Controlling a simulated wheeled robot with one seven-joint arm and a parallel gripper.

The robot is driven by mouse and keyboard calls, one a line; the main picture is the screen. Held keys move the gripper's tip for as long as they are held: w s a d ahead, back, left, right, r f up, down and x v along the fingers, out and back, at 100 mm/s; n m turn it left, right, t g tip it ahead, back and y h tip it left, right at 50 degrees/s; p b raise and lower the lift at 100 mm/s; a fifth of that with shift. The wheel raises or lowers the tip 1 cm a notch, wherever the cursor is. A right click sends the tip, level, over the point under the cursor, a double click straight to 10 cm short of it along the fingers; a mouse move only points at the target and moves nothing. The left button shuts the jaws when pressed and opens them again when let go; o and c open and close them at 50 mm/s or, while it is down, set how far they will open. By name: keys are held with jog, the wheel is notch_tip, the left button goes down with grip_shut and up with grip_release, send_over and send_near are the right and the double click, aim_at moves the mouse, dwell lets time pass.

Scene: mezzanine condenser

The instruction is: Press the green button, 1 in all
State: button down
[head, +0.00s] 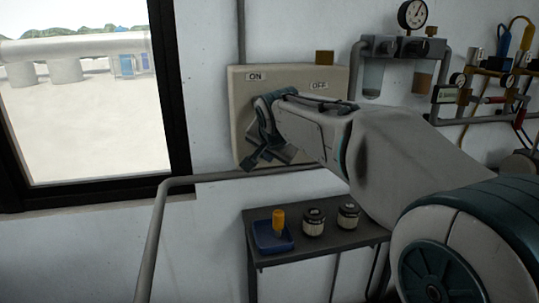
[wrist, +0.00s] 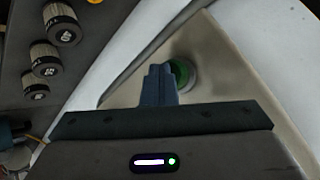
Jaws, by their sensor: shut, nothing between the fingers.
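The green button (wrist: 180,74) shows in the wrist view as a round green cap in a pale ring on the beige panel. My gripper's shut fingers (wrist: 160,80) are just left of it in that view and cover part of it. I cannot tell whether they touch it. In the head view the beige control panel (head: 243,125) hangs on the wall with ON and OFF labels. My gripper (head: 252,160) is in front of its lower left part, and my arm hides the button there.
A grey pipe rail (head: 150,240) runs below the panel. Gauges and tubing (head: 411,48) are on the wall to the right.

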jog(key=shift+s+d+b, duration=0.3)
jog(key=shift+s+b, duration=0.3)
jog(key=shift+s, duration=0.3)
jog(key=shift+s+d+b, duration=0.25)
jog(key=shift+s+b, duration=0.15)
jog(key=shift+s, duration=0.4)
jog(key=shift+s+d+b, duration=0.2)
jog(key=shift+s+b, duration=0.25)
jog(key=shift+s, duration=0.4)
jog(key=shift+s+d+b, duration=0.25)
jog(key=shift+s+b, duration=0.15)
jog(key=shift+s, duration=0.4)
jog(key=s+d+f+n+g+p, duration=0.1)
jog(key=s+d+f+g+p, duration=0.1)
jog(key=s, duration=0.5)
jog(key=s+d+f+n+g+h+p, duration=0.1)
jog(key=s+d+f+n+g+p, duration=0.1)
jog(key=s+d+f+p, duration=0.3)
jog(key=s+d+f+n+g+p, duration=0.1)
jog(key=s+d+f+n+p, duration=0.1)
jog(key=s+d, duration=0.6)
jog(key=s+f+p, duration=0.1)
jog(key=s+f, duration=0.1)
jog(key=s, duration=0.1)
jog(key=shift+d+f+g+h+p, duration=0.3)
jog(key=shift+f+g+p, duration=0.05)
jog(key=shift+f+g, duration=0.05)
